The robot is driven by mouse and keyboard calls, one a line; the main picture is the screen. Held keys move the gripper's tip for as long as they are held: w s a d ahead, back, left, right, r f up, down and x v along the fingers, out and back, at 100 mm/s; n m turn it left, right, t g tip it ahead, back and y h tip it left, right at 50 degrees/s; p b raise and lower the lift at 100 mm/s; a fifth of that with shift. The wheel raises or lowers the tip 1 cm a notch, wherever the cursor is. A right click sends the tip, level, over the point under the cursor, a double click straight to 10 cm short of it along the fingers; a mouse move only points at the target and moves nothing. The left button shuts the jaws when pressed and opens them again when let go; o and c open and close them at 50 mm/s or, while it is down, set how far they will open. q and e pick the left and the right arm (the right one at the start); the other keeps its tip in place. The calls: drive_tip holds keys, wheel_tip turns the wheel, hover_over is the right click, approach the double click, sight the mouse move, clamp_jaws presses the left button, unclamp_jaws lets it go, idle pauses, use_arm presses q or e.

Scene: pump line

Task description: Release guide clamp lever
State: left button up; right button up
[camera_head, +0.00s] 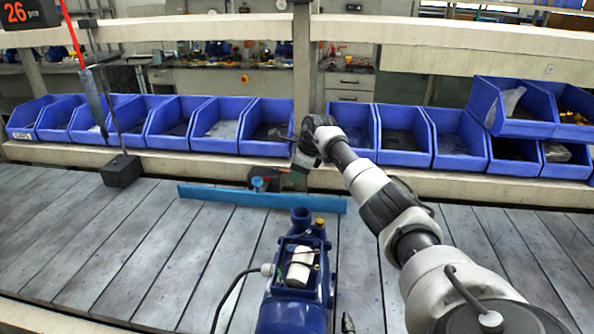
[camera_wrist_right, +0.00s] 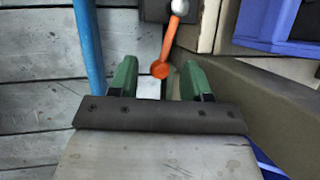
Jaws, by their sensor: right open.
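The guide clamp (camera_head: 264,178) is a dark block with a blue knob and a red part, at the back edge of the blue guide rail (camera_head: 230,195). In the right wrist view the clamp's orange lever (camera_wrist_right: 168,42) runs from a silver pivot on a dark block down to an orange ball end. My right gripper (camera_wrist_right: 158,72) is open, its two green fingers on either side of the ball end with gaps showing. In the head view my right gripper (camera_head: 298,168) is beside the clamp, to its right, and partly hides the lever. My left gripper is not in view.
A blue pump (camera_head: 293,285) with a cable stands on the slatted grey table (camera_head: 130,240) in front of the rail. A row of blue bins (camera_head: 215,125) lines the back shelf. A dark block (camera_head: 121,171) with an upright rod stands to the left.

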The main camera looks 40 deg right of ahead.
clamp_jaws()
idle(0.3)
drive_tip(key=shift+a, duration=0.1)
